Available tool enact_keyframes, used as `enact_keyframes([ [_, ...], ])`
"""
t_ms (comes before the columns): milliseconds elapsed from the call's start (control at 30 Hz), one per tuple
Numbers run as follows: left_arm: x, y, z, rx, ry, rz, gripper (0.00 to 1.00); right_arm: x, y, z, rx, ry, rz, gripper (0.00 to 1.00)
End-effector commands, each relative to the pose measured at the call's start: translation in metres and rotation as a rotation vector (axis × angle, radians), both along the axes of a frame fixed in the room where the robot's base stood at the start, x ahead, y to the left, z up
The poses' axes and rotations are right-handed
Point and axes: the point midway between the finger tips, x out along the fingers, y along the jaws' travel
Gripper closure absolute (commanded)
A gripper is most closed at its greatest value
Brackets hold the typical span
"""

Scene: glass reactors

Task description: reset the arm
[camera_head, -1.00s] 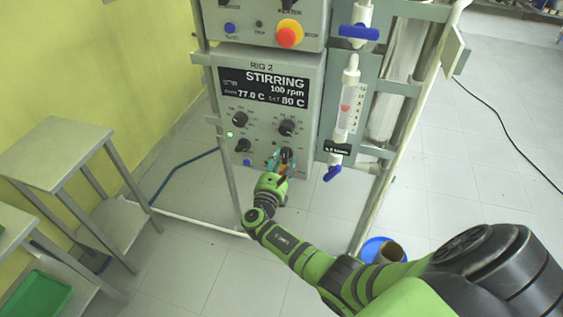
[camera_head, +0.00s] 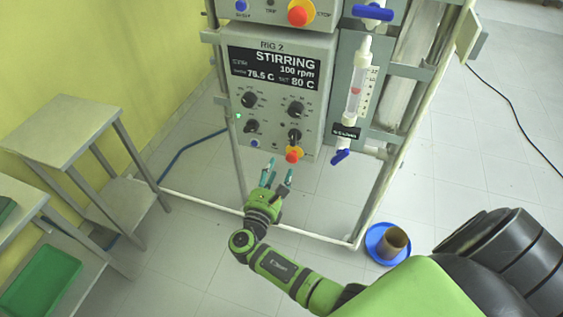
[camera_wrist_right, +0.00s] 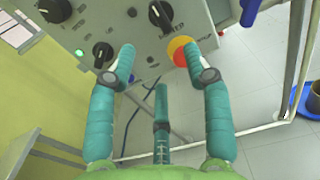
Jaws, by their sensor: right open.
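My right gripper (camera_head: 276,178) is open and empty, a little below and in front of the RIG 2 control box (camera_head: 238,108). Its teal fingers (camera_wrist_right: 218,110) are spread apart in the right wrist view. The red and yellow button (camera_head: 293,155) on the box's lower edge is just above the fingertips in the head view, with a gap between. It also shows near one fingertip in the right wrist view (camera_wrist_right: 178,50). The display reads STIRRING, 100 rpm, 76.5 C, set 80 C. My left gripper is in neither view.
A syringe-like glass tube (camera_head: 357,90) with blue valves hangs right of the box. A metal frame post (camera_head: 372,205) runs down to the floor. A blue dish (camera_head: 372,240) with a brown cup stands on the floor. A metal table (camera_head: 60,135) stands left. Floor below the box is clear.

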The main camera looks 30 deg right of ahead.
Motion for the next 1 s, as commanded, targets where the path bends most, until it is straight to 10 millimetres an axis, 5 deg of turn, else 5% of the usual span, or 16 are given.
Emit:
enact_keyframes([
  [667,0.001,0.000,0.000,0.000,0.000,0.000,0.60,-0.004,0.003,-0.006,0.016,0.006,0.003,0.50],
  [767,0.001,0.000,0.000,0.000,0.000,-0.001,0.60,-0.010,0.001,-0.036,0.099,0.036,0.015,0.50],
  [867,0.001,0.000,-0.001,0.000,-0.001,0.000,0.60,-0.027,-0.001,-0.092,0.270,0.083,0.020,0.50],
  [1000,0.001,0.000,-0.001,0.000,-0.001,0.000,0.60,-0.076,0.001,-0.187,0.608,0.139,-0.041,0.50],
])
